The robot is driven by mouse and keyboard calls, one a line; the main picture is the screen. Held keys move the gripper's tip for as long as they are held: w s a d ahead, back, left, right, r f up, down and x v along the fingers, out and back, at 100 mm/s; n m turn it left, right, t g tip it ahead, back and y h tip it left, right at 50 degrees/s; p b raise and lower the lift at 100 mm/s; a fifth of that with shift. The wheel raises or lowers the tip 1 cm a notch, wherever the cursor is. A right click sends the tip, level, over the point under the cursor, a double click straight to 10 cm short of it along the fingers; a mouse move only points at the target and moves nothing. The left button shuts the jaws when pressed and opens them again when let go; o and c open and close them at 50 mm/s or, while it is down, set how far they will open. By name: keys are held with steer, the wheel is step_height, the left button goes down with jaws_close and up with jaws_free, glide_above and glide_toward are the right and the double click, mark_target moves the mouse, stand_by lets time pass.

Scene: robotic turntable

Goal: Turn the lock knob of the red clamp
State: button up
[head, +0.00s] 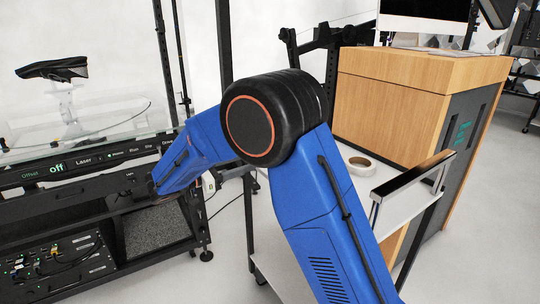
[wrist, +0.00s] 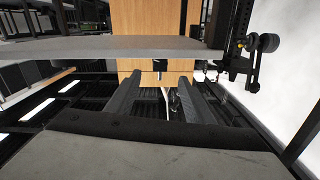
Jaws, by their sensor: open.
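I cannot make out a red clamp or its lock knob in either view. In the wrist view, my gripper (wrist: 165,78) is open, its two dark fingers apart with nothing seen held between them. A black fitting with a round knob-like end (wrist: 262,42) shows at the upper right of the wrist view, to the right of the fingers and apart from them; I see no red on it. In the head view, my blue arm reaches left toward the black equipment rack (head: 160,245), and the fingers are too small and dark to tell there.
The rack carries a glass-sided bench with a control strip (head: 90,160). A wooden cabinet (head: 395,85) stands at the right. A white cart top (head: 380,195) with a tape roll (head: 360,165) and metal handle lies before it.

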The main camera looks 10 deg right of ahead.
steer(key=x, duration=1.1)
steer(key=shift+w+d, duration=0.15)
steer(key=shift+d, duration=0.1)
steer(key=c, duration=1.1)
steer(key=shift+o, duration=0.2)
